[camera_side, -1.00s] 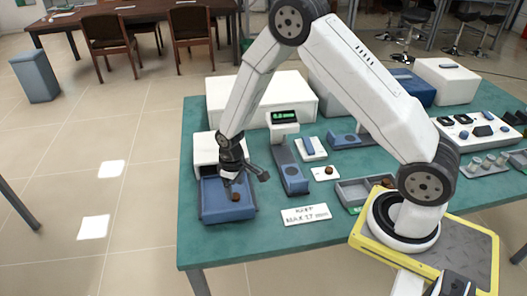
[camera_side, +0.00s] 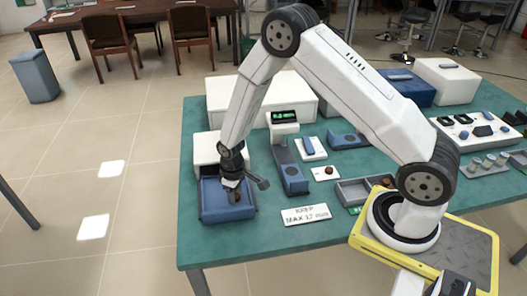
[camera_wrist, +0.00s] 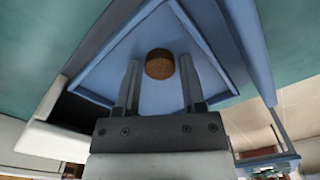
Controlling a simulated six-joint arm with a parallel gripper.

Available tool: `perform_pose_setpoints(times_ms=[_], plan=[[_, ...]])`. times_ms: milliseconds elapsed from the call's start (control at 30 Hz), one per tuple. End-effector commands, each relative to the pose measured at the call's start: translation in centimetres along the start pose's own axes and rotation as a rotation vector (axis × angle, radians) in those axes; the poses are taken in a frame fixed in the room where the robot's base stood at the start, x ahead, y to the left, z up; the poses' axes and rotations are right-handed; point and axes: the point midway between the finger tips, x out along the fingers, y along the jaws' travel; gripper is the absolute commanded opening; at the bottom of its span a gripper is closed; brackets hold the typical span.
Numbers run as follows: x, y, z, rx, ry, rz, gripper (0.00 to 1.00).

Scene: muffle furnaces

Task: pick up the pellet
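A brown round pellet (camera_wrist: 159,64) lies on the floor of a blue tray (camera_wrist: 225,85), seen in the wrist view. My gripper (camera_wrist: 160,68) is open, with one finger on each side of the pellet and a gap to each. In the side view, my gripper (camera_side: 234,190) points down into the blue tray (camera_side: 215,216) at the table's left end. The pellet there is mostly hidden behind the fingers. A second brown piece (camera_side: 328,170) sits on a small white plate to the right.
The tray's raised walls surround my gripper. A white box (camera_side: 206,148) stands directly behind the tray. A device with a green display (camera_side: 284,116) and a blue-grey base stands to the right. A white sign (camera_side: 305,214) lies on the green table.

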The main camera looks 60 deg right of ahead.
Motion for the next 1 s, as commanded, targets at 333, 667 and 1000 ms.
perform_pose_setpoints(times_ms=[333, 667, 1000], plan=[[0.0, 0.0, 0.0, 0.000, 0.000, 0.000, 0.00], [-0.4, 0.0, 0.0, 0.000, 0.000, 0.000, 0.00], [-3.4, 0.0, 0.1, 0.000, 0.001, 0.000, 0.00]])
